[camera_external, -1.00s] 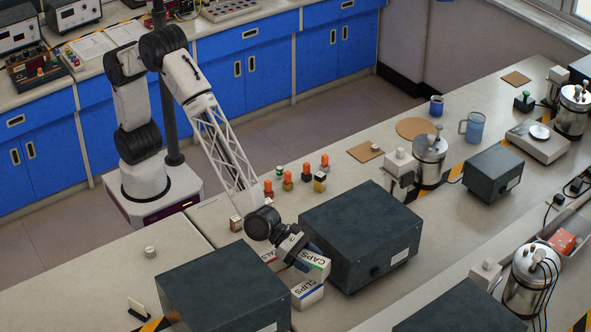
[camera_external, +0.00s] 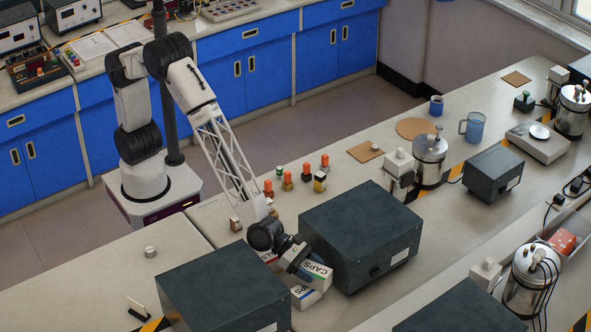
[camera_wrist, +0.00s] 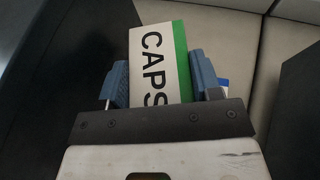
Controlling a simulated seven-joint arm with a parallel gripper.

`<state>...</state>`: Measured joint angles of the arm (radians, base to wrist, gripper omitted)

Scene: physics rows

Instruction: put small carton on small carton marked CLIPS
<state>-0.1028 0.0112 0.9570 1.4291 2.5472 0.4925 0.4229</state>
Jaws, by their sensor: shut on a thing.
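The small carton marked CAPS (camera_external: 316,272), white with a green stripe, is between the fingers of my gripper (camera_external: 303,268). In the wrist view the CAPS carton (camera_wrist: 158,62) sits between the two blue fingers of my gripper (camera_wrist: 162,84), which is shut on it. Whether the two cartons touch cannot be told. A bit of blue (camera_wrist: 223,84) shows beside the right finger.
A large dark box (camera_external: 362,235) stands close on the right and another (camera_external: 225,290) on the left, leaving a narrow gap. Behind my gripper, another carton (camera_external: 268,257) is partly hidden. Several small orange-topped items (camera_external: 288,181) stand farther back.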

